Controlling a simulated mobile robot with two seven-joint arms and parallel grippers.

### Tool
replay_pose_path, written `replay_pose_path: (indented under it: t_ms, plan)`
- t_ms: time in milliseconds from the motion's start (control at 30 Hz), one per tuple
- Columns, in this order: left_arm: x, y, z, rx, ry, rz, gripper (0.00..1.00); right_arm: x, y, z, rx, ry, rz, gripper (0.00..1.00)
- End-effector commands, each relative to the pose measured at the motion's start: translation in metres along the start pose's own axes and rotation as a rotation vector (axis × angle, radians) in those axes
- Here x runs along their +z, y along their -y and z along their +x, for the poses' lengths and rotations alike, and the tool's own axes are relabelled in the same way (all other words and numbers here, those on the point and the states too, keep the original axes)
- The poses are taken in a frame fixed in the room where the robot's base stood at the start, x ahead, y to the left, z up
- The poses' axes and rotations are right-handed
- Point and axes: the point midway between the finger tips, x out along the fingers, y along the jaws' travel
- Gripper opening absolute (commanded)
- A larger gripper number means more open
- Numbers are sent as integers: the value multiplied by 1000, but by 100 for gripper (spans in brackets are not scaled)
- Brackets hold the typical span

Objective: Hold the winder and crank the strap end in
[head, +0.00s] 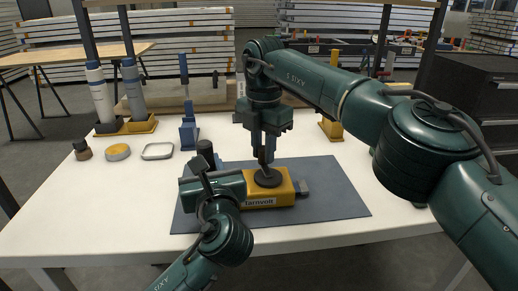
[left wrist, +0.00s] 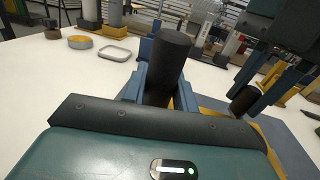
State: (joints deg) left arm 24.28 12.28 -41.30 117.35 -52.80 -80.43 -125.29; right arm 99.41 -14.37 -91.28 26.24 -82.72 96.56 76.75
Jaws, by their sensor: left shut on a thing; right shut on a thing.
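The yellow winder (head: 268,202) lies on a blue-grey mat at the front middle of the table. A dark round crank (head: 268,180) sits on its top. A short grey piece (head: 303,188), perhaps the strap end, sticks out at its right side. My left gripper (head: 208,161) is shut on a dark upright post at the winder's left end; this post (left wrist: 170,62) stands between the blue fingers in the left wrist view. My right gripper (head: 265,154) points down from above and is shut on the crank's knob (left wrist: 243,98); its fingertips partly hide the knob.
The mat (head: 335,195) is bare to the right of the winder. A yellow tin (head: 118,152), a grey ring-like frame (head: 158,151) and a blue stand (head: 189,130) are at the back left. Bottles (head: 133,90) stand behind them. A yellow block (head: 330,128) is behind my right arm.

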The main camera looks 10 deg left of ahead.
Motion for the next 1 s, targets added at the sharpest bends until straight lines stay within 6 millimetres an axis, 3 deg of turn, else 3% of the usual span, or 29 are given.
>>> replay_pose_path:
  t_ms: [500,1000]
  plan:
    - [-1,0,0,1,-3,1,0,12,13,-1,1,0,453,0]
    - [-1,0,0,2,-3,2,0,15,19,-1,1,-1,654,0]
